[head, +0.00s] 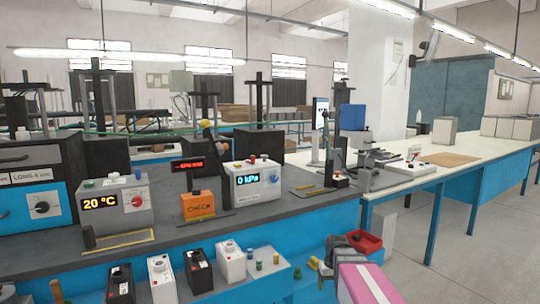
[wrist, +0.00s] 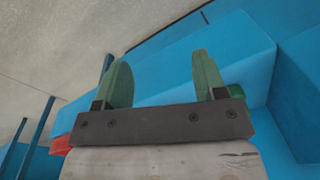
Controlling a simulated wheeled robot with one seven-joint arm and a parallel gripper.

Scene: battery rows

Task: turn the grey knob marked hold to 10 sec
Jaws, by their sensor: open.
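No label reading hold can be made out. A grey box showing 20 °C (head: 116,209) has a red knob (head: 136,200), and a grey-blue cabinet at the far left has a dark knob (head: 41,208) on a white plate. My gripper shows in the wrist view (wrist: 160,82), open and empty, its two green fingers apart. It is low by the blue bench front, away from these boxes.
An orange CHECK block (head: 198,206) stands between the two display boxes. Several white and black batteries (head: 161,276) stand in front, lower than the bench top. A red bin (head: 365,242) is near my arm. A pale table (head: 420,175) extends at right, with open floor beyond.

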